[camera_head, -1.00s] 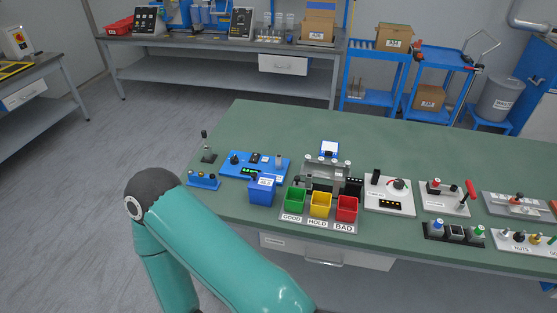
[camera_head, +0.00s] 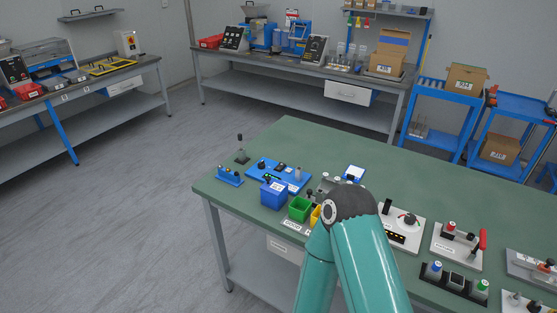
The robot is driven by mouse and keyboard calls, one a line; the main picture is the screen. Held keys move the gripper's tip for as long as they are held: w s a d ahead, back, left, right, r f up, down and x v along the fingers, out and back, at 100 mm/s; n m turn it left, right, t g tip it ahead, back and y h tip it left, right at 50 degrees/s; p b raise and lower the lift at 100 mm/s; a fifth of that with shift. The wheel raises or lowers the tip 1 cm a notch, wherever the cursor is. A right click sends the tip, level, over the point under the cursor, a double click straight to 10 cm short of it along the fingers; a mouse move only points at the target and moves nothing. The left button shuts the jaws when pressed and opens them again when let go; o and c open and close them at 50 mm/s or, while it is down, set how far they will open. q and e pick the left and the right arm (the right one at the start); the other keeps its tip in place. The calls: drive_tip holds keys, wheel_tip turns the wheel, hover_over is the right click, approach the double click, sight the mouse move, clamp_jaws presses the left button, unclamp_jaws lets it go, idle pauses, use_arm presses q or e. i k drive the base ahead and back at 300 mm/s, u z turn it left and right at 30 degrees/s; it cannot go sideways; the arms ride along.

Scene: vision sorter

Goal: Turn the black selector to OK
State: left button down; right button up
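The green-topped table (camera_head: 330,143) carries the sorter. A blue panel (camera_head: 290,186) at its left end has a black knob (camera_head: 262,165) and small dark modules. A white panel (camera_head: 402,238) to the right has a round dial with a black part (camera_head: 408,219) and an upright black handle (camera_head: 387,208). Labels are too small to read, so I cannot tell which black control is the selector or where it points. A teal arm of mine with a dark joint rises in front of the sorter. Neither gripper is in view.
A blue bin (camera_head: 272,193) and a green bin (camera_head: 299,208) stand at the front edge. A yellow bin (camera_head: 315,217) is mostly covered by my arm. A black stick (camera_head: 240,150) stands at the left corner. Open floor lies left of the table.

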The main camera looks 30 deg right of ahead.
sight(261, 165)
drive_tip(key=z, duration=0.25)
drive_tip(key=i, duration=1)
drive_tip(key=u, duration=0.3)
